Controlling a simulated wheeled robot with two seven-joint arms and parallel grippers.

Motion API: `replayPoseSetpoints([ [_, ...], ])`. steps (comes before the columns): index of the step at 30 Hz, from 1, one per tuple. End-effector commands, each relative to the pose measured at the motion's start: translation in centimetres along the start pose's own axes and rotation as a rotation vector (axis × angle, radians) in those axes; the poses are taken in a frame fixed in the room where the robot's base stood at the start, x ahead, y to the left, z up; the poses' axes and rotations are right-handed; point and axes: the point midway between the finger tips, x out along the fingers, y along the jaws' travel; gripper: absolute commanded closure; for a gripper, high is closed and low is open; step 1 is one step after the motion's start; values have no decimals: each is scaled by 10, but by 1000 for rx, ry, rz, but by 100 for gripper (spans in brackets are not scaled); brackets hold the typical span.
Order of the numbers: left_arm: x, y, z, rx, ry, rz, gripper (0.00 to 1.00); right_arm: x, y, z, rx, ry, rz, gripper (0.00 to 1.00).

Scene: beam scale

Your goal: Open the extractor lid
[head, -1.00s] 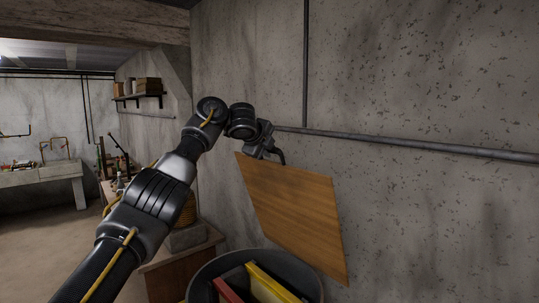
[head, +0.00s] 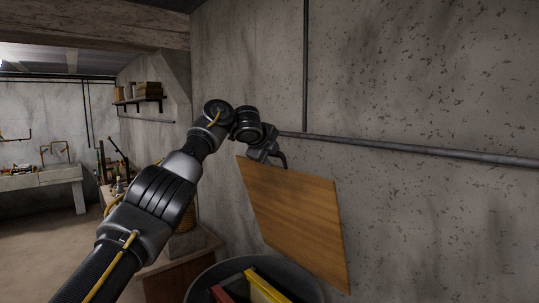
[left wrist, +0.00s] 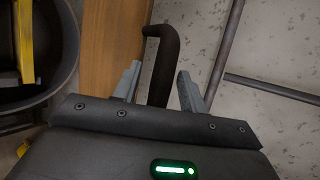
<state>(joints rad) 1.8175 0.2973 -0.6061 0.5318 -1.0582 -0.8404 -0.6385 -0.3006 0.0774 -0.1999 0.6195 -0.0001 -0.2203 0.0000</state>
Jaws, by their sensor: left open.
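The extractor is a round dark metal drum (head: 205,279) at the bottom of the head view, partly cut off by the frame edge. Its wooden lid (head: 297,215) stands steeply raised above the drum, in front of the wall. A dark curved handle (left wrist: 161,60) is at the lid's edge. My left gripper (head: 270,153) is at the top of the lid. In the left wrist view its two grey fingers are apart, one on each side of the handle, and not closed on it. My right gripper is out of view.
Red (head: 222,294) and yellow (head: 266,287) frames stand in the drum. A wooden cabinet (head: 165,275) is left of it. A concrete wall with a horizontal pipe (head: 420,150) is close behind the lid. The floor at the left is clear.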

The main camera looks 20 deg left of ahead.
Motion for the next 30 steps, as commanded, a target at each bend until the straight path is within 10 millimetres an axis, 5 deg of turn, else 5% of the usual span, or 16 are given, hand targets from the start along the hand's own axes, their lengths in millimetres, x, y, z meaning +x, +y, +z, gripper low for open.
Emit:
replayPoseSetpoints([
  [8, -10, 2, 1, -2, -1, -4, 58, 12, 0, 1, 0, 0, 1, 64],
  [21, -91, 2, 0, -1, -2, -4, 58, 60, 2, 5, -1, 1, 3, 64],
  [30, -108, 0, 1, -1, -1, 0, 58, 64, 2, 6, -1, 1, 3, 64],
])
